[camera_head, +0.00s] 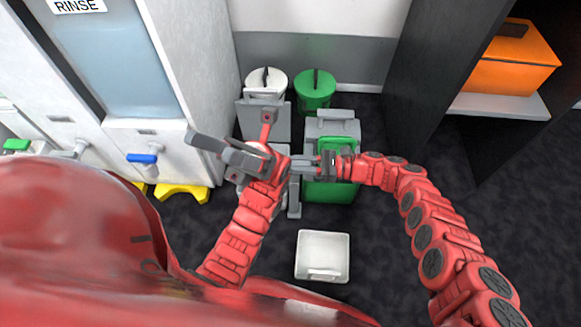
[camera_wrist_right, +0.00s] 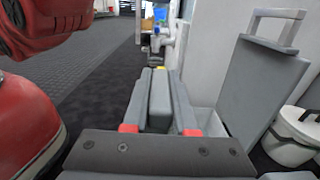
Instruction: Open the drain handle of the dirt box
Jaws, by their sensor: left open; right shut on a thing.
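A grey box (camera_head: 283,178) stands in the middle of the head view, partly hidden by my arms. Its grey lid (camera_head: 250,115) stands raised; in the right wrist view the lid (camera_wrist_right: 262,88) shows a loop handle on top and a pale box interior below. I cannot tell which part is the drain handle. My left gripper (camera_head: 222,156) is open, its fingers pointing left in front of the cabinet. My right gripper (camera_head: 304,165) is shut on a grey block-like part (camera_wrist_right: 160,100) at the box; what it belongs to is unclear.
A green box (camera_head: 330,190) with a grey lid stands right of the grey box. White (camera_head: 253,82) and green (camera_head: 315,97) buckets stand behind. The RINSE cabinet (camera_head: 180,60) has a blue-handled tap (camera_head: 142,158). A white tray (camera_head: 322,254) lies on the floor.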

